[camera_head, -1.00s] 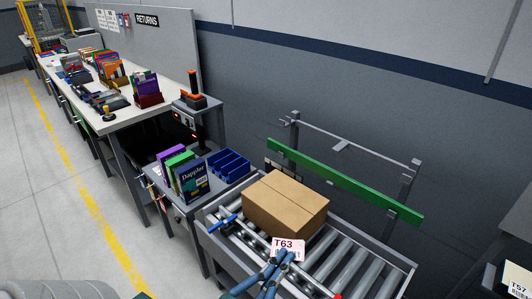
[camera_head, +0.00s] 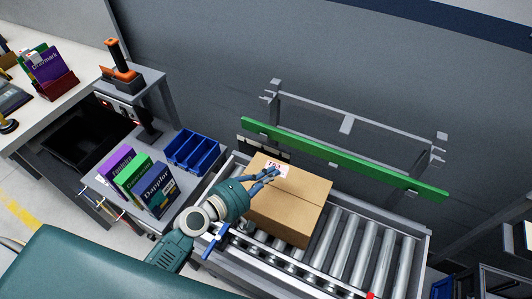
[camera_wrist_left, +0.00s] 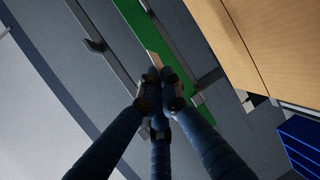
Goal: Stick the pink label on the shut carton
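The shut carton (camera_head: 290,197) is a brown box on the roller conveyor, with its top flaps closed. My left gripper (camera_head: 270,177) reaches over the carton's left part, fingers closed together on the edge of the pink label (camera_head: 278,168), marked T63. In the head view the label overlaps the carton's far left top. I cannot tell whether it touches the cardboard. In the left wrist view the fingers (camera_wrist_left: 158,84) meet at a thin pale strip, likely the label nearly edge-on, with the carton (camera_wrist_left: 270,45) at the upper right. My right gripper is not in view.
The roller conveyor (camera_head: 345,245) has bare rollers right of the carton. A green rail (camera_head: 340,160) runs behind it. Left are a blue divided bin (camera_head: 193,152), several upright books (camera_head: 150,185) and a scanner stand (camera_head: 125,75).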

